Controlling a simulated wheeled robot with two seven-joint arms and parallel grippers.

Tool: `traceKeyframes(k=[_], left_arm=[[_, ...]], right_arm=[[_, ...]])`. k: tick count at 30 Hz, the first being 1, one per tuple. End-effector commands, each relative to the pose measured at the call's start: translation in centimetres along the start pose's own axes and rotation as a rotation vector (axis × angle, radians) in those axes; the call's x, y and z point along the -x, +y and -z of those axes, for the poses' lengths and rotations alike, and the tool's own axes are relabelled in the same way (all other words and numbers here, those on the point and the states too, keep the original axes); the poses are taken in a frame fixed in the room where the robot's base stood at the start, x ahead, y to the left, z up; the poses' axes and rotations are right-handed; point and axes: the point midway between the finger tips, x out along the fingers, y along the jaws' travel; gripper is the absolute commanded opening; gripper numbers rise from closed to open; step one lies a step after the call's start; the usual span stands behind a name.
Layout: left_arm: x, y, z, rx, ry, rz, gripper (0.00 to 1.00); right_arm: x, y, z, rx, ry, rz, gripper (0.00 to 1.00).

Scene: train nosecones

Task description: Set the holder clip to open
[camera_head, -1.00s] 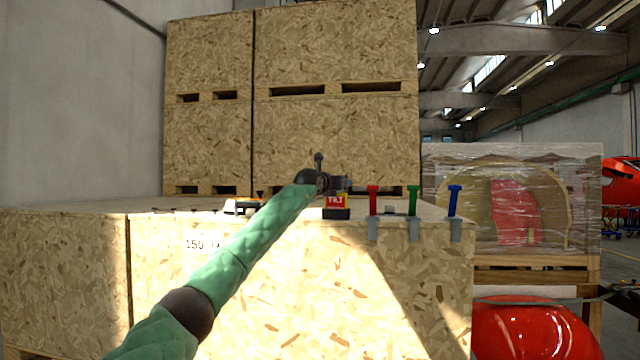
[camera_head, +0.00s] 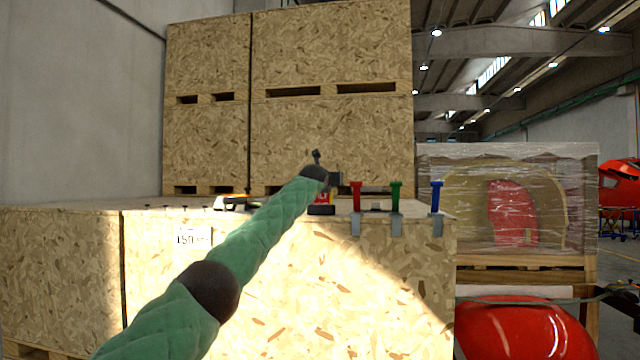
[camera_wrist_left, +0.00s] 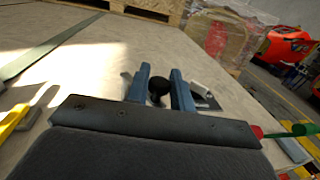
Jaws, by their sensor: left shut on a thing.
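My left gripper (camera_wrist_left: 161,74) shows in the left wrist view as two blue fingers closed around a round black knob (camera_wrist_left: 158,87). Grey metal pieces (camera_wrist_left: 203,97) lie beside and behind the fingers, low on the pale crate top; I take the knob and metal to be the holder clip, much of it hidden by the fingers. In the head view my left gripper (camera_head: 334,180) is small, above the far part of the crate top, and the clip cannot be made out there. My right gripper is not in view.
Red (camera_head: 356,196), green (camera_head: 396,195) and blue (camera_head: 437,196) handles stand along the crate's front edge. A small pale-and-black item (camera_head: 236,203) lies left of my arm. Tall wooden crates (camera_head: 330,50) rise behind.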

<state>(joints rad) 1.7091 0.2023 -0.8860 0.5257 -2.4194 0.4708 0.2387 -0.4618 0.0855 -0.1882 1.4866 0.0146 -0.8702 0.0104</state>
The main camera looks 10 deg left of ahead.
Motion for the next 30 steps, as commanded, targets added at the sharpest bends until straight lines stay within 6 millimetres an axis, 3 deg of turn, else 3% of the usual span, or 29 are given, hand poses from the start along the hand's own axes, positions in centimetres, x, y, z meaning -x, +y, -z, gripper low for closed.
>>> traceKeyframes(k=[6,21,22,24,30], left_arm=[[-0.6,-1.4,0.7,0.000,0.008,-0.009,0.00],[-0.7,-1.6,0.7,0.000,0.009,-0.012,0.00],[-0.7,-1.6,0.7,0.000,0.008,-0.012,0.29],[-0.7,-1.6,0.7,0.000,0.008,-0.012,0.41],[-0.6,-1.6,0.3,0.000,0.004,-0.011,0.41]], right_arm=[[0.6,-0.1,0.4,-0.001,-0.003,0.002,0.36],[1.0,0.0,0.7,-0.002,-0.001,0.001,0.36],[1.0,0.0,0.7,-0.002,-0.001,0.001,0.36],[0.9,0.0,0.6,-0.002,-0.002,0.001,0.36],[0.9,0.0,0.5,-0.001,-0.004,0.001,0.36]])
